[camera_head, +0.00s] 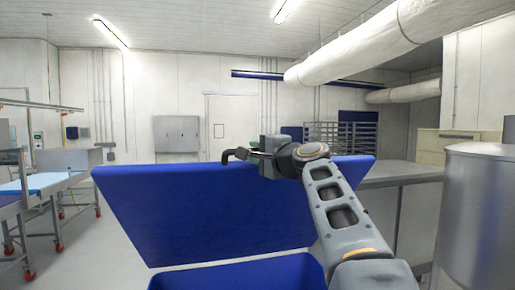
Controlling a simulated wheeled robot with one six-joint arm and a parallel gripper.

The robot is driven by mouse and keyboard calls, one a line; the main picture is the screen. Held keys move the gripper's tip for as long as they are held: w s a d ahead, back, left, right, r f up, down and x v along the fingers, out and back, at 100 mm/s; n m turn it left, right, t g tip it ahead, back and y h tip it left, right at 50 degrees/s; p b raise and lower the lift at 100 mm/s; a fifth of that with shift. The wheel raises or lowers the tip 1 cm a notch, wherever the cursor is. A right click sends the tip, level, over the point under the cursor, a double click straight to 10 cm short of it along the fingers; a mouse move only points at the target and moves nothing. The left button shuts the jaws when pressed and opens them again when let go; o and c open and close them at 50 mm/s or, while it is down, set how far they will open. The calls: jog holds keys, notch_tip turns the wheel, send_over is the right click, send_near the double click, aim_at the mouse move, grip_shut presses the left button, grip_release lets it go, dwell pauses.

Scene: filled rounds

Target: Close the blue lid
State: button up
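The blue lid (190,215) is a large flat panel. It stands raised and tilted behind the blue bin (240,277), whose open top shows at the bottom of the view. My arm reaches up from the lower right. My arm hides the lid's right part.
A steel table (392,174) and a large metal cylinder (475,215) stand close on the right. A wheeled table with a blue top (45,183) is at the left. Open floor (95,255) lies between it and the lid. A rack (345,137) stands at the back.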

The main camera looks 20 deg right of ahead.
jog(key=shift+w, duration=0.1)
grip_shut()
dwell(0.3)
jog(key=shift+f, duration=0.1)
